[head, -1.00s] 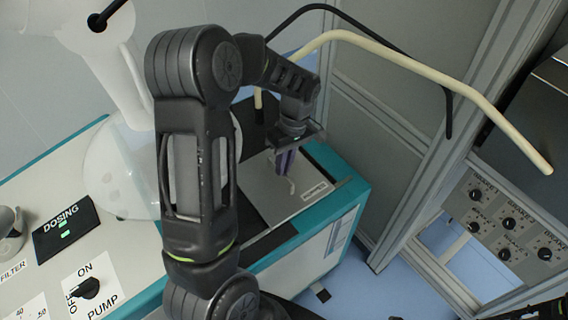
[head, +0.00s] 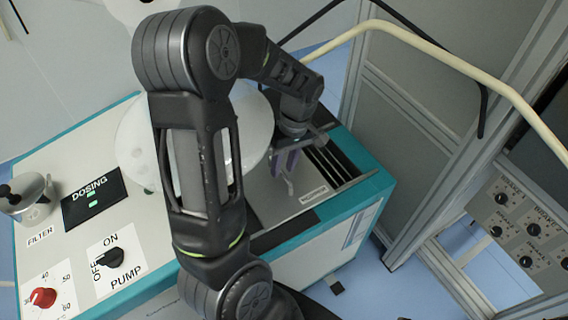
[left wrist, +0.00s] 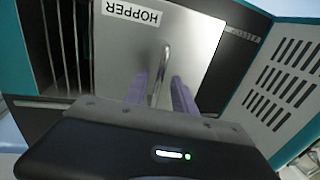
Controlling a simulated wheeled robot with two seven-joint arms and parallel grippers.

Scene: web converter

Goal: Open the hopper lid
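The hopper lid (head: 273,203) is a grey plate on top of the teal-edged machine. It carries a label and a thin upright metal handle (head: 290,186). In the left wrist view the lid (left wrist: 205,45) bears the word HOPPER, and its handle (left wrist: 163,60) stands between my purple fingers. My left gripper (head: 285,162) reaches down to the handle, with its fingers on either side, close in around it; it also shows in the left wrist view (left wrist: 160,88). Dark slots (head: 325,160) are exposed beside the lid. My right gripper is not in view.
The machine's panel has a DOSING display (head: 93,198), a PUMP switch (head: 110,259) and a red knob (head: 43,298). A pale round vessel (head: 252,130) stands behind my arm. A cream rail (head: 430,62) and a grey cabinet frame (head: 425,190) rise at the right.

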